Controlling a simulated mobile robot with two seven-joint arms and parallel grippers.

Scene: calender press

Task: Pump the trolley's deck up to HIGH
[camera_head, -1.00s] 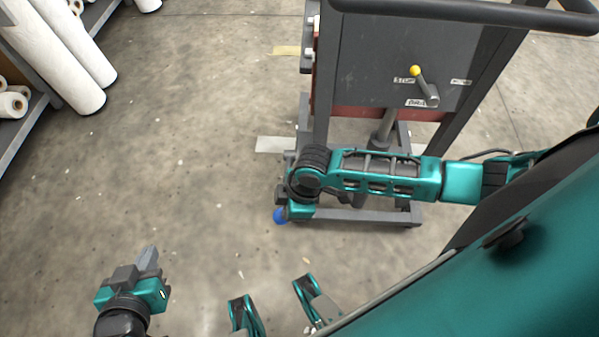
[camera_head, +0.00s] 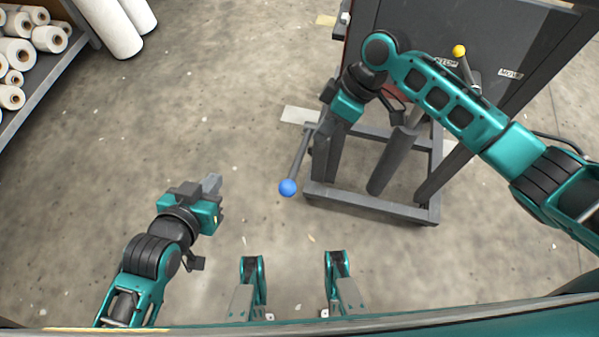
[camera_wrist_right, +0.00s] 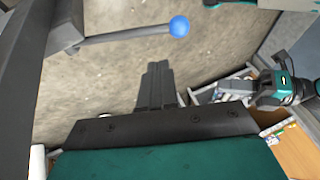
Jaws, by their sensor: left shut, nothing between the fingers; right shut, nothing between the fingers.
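The trolley (camera_head: 372,204) is a dark grey wheeled frame with an upright panel at the upper right of the head view. A grey pump lever (camera_head: 299,155) ending in a blue ball (camera_head: 288,188) sticks out from its left side, slanting toward me. The lever (camera_wrist_right: 130,34) and blue ball (camera_wrist_right: 180,26) also show in the wrist view. My right gripper (camera_head: 318,126) is shut and empty near the lever's inner end; its fingertips (camera_wrist_right: 157,66) appear apart from the lever. My left gripper (camera_head: 214,182) is shut and empty, left of the blue ball. The deck's height is not clear.
A yellow-knobbed handle (camera_head: 460,52) sits on the trolley's panel, between small labels. White rolls (camera_head: 18,52) lie on a rack at the upper left, and larger rolls (camera_head: 108,22) lean beside it. The floor between rack and trolley is clear.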

